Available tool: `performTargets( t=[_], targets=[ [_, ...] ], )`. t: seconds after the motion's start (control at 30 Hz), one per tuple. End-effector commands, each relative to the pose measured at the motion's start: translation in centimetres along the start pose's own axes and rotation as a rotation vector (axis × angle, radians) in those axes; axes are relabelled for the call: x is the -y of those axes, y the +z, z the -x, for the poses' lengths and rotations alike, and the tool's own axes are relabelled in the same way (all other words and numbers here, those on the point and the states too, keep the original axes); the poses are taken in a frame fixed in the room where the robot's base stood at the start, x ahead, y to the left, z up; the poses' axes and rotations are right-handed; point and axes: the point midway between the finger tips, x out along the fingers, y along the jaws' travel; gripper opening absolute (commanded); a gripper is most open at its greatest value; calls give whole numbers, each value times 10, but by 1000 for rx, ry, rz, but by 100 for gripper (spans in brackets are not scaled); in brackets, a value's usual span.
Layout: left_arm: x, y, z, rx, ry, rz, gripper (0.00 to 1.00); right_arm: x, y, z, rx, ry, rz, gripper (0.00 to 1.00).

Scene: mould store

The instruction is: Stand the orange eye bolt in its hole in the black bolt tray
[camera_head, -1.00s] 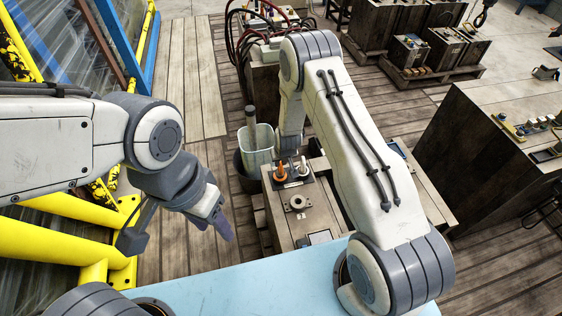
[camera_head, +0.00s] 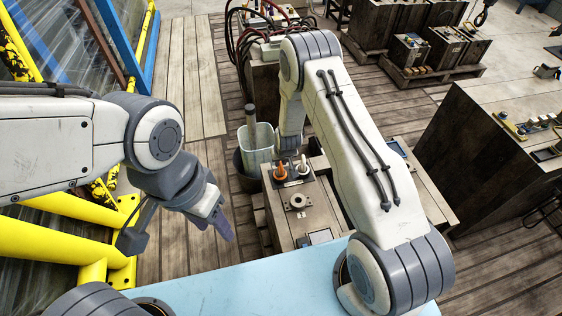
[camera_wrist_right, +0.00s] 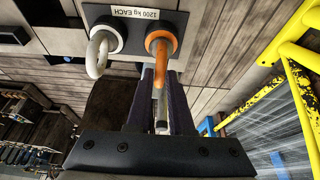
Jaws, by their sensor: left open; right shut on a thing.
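The orange eye bolt (camera_head: 281,171) is at the left of the black bolt tray (camera_head: 302,180), beside a white eye bolt (camera_head: 304,166). My right gripper (camera_wrist_right: 161,78) is shut on the ring of the orange eye bolt. My left gripper (camera_head: 220,224) is open and empty, left of the bench and well away from the tray.
The white eye bolt (camera_wrist_right: 98,52) stands close beside the orange one. A round metal piece (camera_head: 298,201) sits on the bench in front of the tray. A translucent bin (camera_head: 256,145) stands behind left. Yellow rails (camera_head: 60,237) run near my left arm.

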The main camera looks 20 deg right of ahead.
Motion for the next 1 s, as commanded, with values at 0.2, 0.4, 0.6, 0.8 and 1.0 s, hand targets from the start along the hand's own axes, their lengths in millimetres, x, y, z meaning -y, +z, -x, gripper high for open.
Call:
performTargets(
  t=[0.2,0.4,0.6,0.8,1.0],
  targets=[
    [0,0,-4,0,0,0,50,0,0,-4,-3,0,0,0],
    [0,0,-6,0,0,0,50,0,1,-6,-3,0,0,0],
    [0,0,-7,0,0,0,50,0,2,-7,-3,0,0,0],
    [0,0,-7,0,0,0,50,0,2,-7,-3,0,0,54],
    [0,0,-7,0,0,0,50,0,2,-7,-1,0,0,55]
  ],
)
